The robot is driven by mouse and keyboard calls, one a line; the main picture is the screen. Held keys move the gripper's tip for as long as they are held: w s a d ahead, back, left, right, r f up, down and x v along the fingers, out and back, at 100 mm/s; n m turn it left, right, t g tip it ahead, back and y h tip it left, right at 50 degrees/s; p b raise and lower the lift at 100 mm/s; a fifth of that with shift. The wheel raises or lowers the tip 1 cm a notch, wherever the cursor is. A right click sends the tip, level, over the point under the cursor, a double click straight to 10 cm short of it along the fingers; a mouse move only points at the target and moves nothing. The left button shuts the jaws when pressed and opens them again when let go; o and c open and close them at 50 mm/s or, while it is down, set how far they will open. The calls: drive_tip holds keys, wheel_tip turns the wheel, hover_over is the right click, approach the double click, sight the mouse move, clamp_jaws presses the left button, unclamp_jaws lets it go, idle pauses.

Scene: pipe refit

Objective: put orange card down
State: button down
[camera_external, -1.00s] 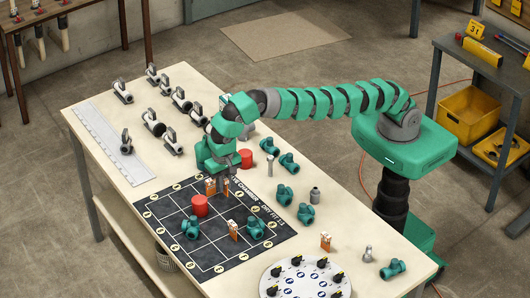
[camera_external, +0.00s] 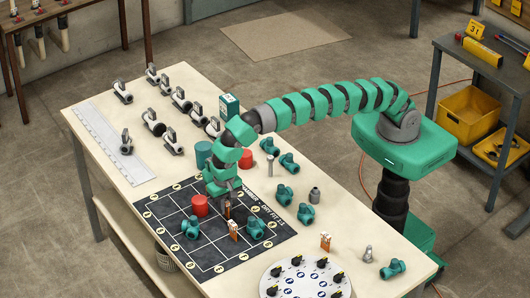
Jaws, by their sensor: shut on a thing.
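My gripper (camera_external: 226,203) is over the dark gridded mat (camera_external: 237,268) on the table. It is shut on an orange card (camera_external: 228,213), held upright low over or at the mat; I cannot tell whether it touches. The card is partly hidden by the gripper.
A red cylinder (camera_external: 200,206) is just left of my gripper. Teal fittings (camera_external: 191,228) and (camera_external: 256,228) stand on the mat. The round white disc (camera_external: 305,284) with black knobs is at the front right. Grey-white valves (camera_external: 172,143) stand at the back left.

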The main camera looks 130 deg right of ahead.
drive_tip(key=shift+f, duration=0.2)
drive_tip(key=shift+f, duration=0.1)
drive_tip(key=c, duration=1.4)
unclamp_jaws()
wheel_tip(320, 180, up, 12)
drive_tip(key=shift+r+p, duration=0.1)
drive_tip(key=shift+p, duration=0.6)
drive_tip(key=shift+r, duration=0.1)
